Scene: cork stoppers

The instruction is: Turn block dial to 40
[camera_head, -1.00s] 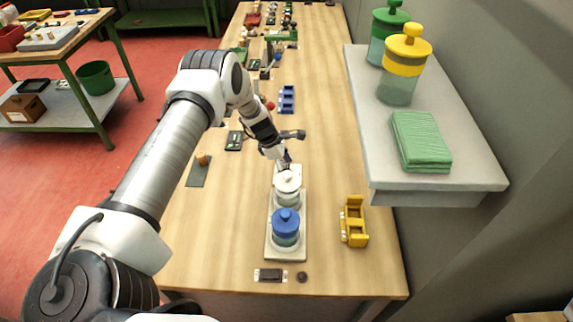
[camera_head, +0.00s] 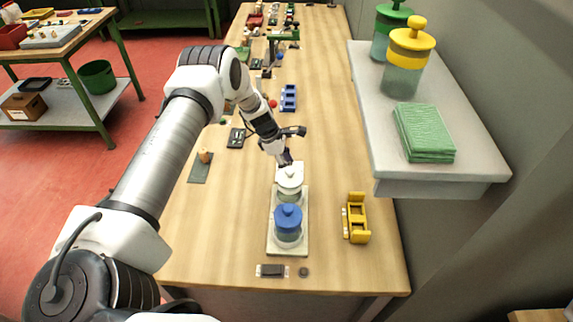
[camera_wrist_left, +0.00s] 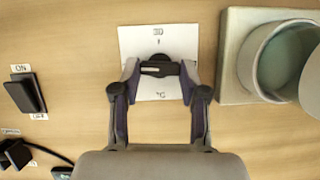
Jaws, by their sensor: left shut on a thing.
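The dial is a black knob (camera_wrist_left: 158,58) on a white square plate (camera_wrist_left: 158,42). The plate has a printed number above the knob, too small to read surely, and "°C" below it. In the left wrist view my left gripper (camera_wrist_left: 159,70) has one finger on each side of the knob and is shut on it. In the head view the left gripper (camera_head: 285,159) is low over the table behind the white-lidded jar (camera_head: 290,180) and mostly hides the dial. My right gripper is not in view.
A black ON/OFF switch (camera_wrist_left: 27,93) lies left of the plate. A yellow rack (camera_head: 356,220) stands at right. A grey shelf (camera_head: 440,180) overhangs the right side.

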